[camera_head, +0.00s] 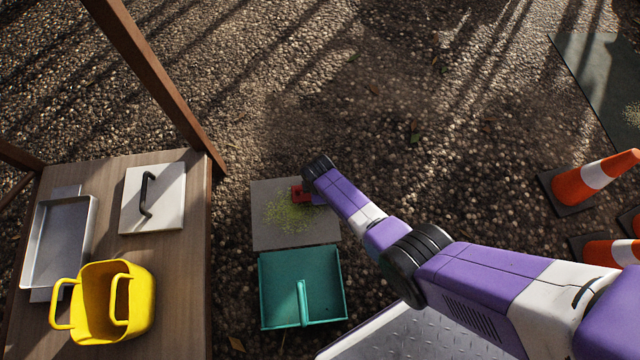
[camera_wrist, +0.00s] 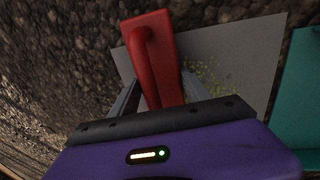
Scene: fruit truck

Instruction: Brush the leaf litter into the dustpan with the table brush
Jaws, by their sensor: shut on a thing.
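The table brush (camera_head: 298,194) is red and mostly hidden by my arm in the head view. The wrist view shows the red brush (camera_wrist: 160,38) with its curved handle between the fingers of my gripper (camera_wrist: 152,92), which is shut on it. The leaf litter (camera_head: 290,213) is a patch of small yellow-green bits on a grey slab (camera_head: 266,240). It also shows in the wrist view (camera_wrist: 205,78), to the right of the brush. The teal dustpan (camera_head: 275,292) lies against the near edge of the slab, and its edge shows in the wrist view (camera_wrist: 300,85).
A wooden table (camera_head: 180,275) at left holds a metal tray (camera_head: 38,245), a white board with a black handle (camera_head: 165,215) and a yellow two-handled bucket (camera_head: 100,305). Gravel beyond the slab is clear.

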